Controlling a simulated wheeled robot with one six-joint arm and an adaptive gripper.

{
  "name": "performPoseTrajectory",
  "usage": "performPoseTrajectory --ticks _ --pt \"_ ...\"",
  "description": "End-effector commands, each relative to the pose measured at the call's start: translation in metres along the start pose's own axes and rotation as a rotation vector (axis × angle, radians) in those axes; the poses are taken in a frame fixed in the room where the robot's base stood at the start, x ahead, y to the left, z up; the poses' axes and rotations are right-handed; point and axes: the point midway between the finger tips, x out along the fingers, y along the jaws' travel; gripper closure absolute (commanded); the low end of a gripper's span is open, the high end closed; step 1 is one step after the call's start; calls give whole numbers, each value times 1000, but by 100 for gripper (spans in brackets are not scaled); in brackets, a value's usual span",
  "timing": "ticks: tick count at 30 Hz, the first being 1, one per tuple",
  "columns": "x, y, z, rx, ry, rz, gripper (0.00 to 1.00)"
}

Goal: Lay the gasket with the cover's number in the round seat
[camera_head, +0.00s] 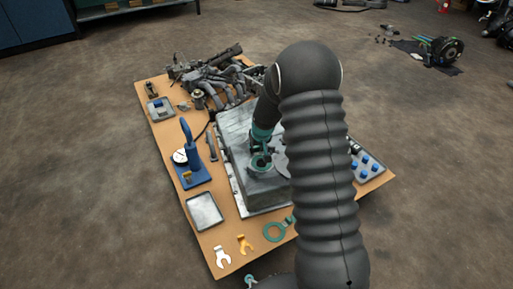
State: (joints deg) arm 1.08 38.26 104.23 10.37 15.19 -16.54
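My gripper (259,152) points down over the grey metal housing (262,189) in the middle of the board. A teal ring-shaped gasket (262,163) shows right at its fingertips, at the top of the housing. I cannot tell whether the fingers grip it or whether it touches the housing. A second teal gasket (274,232) with a tab lies flat on the board's near side, partly beside my arm. The round seat cannot be made out clearly; my arm hides part of the housing's top. No number on the cover or gaskets is readable.
The brown board (222,237) also bears an empty metal tray (204,211), a blue stand (188,158), white (222,256) and orange (245,244) fork-shaped pieces, a tray with blue pieces (367,165) and engine parts (215,80) at the back. Open floor surrounds it.

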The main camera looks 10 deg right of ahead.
Motion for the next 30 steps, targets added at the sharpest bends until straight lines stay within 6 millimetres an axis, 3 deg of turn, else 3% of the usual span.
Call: performPoseTrajectory --ticks 1,3,24,30 --pt "0 1 1 0 -1 0 54" --pt "0 1 1 1 -1 1 45" --pt "0 0 1 0 -3 0 45" --pt "-12 0 0 1 0 0 45"
